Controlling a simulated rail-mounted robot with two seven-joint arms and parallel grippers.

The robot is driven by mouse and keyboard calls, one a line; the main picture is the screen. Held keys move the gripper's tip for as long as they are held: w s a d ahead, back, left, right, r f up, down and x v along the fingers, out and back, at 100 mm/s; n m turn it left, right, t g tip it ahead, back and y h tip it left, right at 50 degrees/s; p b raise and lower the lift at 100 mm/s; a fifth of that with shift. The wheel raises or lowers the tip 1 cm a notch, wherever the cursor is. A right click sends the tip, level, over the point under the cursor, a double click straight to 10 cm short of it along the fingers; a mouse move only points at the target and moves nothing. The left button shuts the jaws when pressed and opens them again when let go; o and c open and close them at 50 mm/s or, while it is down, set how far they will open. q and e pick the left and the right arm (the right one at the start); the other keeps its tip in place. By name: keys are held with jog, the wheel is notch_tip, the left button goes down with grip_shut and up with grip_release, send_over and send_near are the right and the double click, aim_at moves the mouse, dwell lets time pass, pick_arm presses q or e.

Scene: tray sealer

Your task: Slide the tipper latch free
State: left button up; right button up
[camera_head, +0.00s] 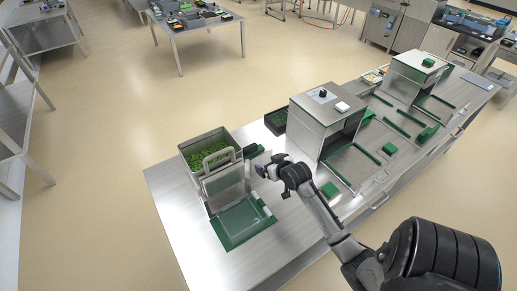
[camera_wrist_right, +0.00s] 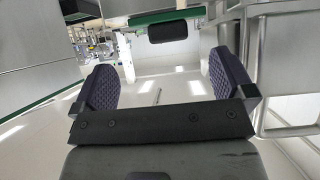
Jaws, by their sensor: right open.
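The tipper (camera_head: 184,160) is a steel bin filled with small green pieces, at the left end of the steel bench. A grey frame-like handle (camera_head: 203,158) and a steel plate stand at its front, above a green-bordered tray (camera_head: 243,222). A dark part with green (camera_head: 253,151) sticks out at the bin's right side; I cannot tell for sure if it is the latch. In the right wrist view a black block (camera_wrist_right: 167,31) under a green strip lies ahead of the fingers. My right gripper (camera_head: 261,171) is open and empty, just right of the tipper, apart from it.
A steel box machine (camera_head: 317,112) with a black knob stands right of the tipper, with a dark green-edged tray (camera_head: 276,121) beside it. A green block (camera_head: 330,190) and green rails lie on the bench. A second machine (camera_head: 413,75) stands farther right.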

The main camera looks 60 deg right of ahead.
aim_at(250, 147)
jog(key=shift+t+h, duration=0.4)
jog(key=shift+t, duration=0.5)
jog(key=x, duration=0.4)
jog(key=r+b+x, duration=0.1)
jog(key=x, duration=0.3)
jog(key=w+r+x, duration=0.1)
jog(key=x, duration=0.3)
jog(key=shift+w+r+b, duration=0.15)
jog(key=shift+w+b, duration=0.05)
jog(key=shift+b, duration=0.2)
jog(key=shift+w+d+f, duration=0.25)
jog(key=shift+w+d, duration=0.05)
jog(key=shift+w, duration=0.2)
jog(key=shift+w+d+f, duration=0.1)
jog(key=shift+w+d, duration=0.05)
jog(key=shift+w, duration=0.15)
